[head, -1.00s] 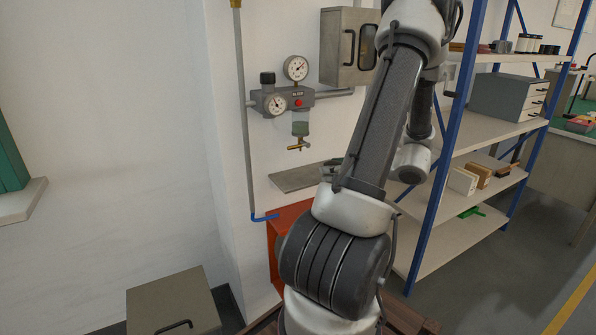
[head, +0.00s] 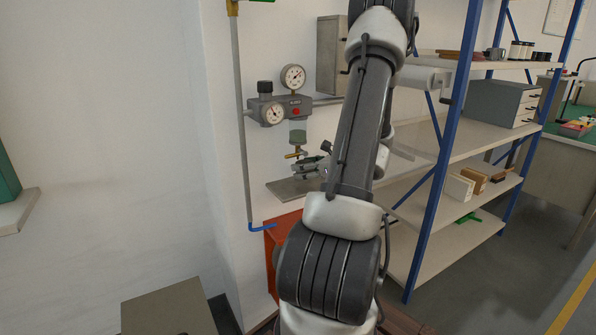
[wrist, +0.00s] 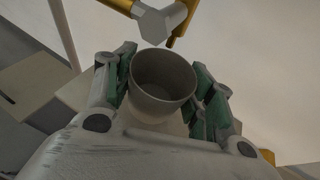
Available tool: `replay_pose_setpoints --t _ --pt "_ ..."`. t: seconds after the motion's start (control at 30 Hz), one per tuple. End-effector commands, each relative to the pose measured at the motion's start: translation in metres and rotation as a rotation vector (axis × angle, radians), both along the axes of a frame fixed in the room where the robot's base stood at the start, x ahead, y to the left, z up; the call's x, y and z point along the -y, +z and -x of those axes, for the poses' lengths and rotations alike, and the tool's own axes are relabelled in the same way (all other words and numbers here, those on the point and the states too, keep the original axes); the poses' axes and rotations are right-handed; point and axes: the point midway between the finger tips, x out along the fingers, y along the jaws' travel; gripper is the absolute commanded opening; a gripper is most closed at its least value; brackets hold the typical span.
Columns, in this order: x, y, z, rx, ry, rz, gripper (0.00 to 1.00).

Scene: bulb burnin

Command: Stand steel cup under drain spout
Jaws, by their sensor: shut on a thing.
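The steel cup (wrist: 163,80) is a grey, round, open-topped cup in the wrist view. My gripper (wrist: 165,95) is shut on it, with green-padded fingers on both sides. The cup looks empty. The drain spout (head: 296,155) is a small brass fitting under the clear bowl of the wall-mounted gauge unit. In the wrist view brass and grey fittings (wrist: 155,24) show just beyond the cup's rim. In the head view my gripper (head: 308,167) is just below and right of the spout, above a grey shelf plate (head: 285,190). I cannot make out the cup clearly there.
The gauge unit (head: 279,108) with two dials is on the wall above. A vertical pipe (head: 243,130) with a blue end runs to its left. A red cabinet (head: 283,240) stands below the plate. A blue-framed shelf rack (head: 455,120) stands at right.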

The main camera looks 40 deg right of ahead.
Motion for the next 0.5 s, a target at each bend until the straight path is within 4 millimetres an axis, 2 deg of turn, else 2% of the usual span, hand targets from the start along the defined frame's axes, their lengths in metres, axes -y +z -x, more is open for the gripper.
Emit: replay_pose_setpoints --t 0.2,0.3,0.5 --pt "-0.006 -0.004 -0.034 -0.001 0.002 -0.003 0.26" --pt "-0.005 -0.015 -0.032 0.000 0.000 -0.002 0.26" --pt "-0.005 -0.015 -0.031 0.000 0.000 0.000 0.26"
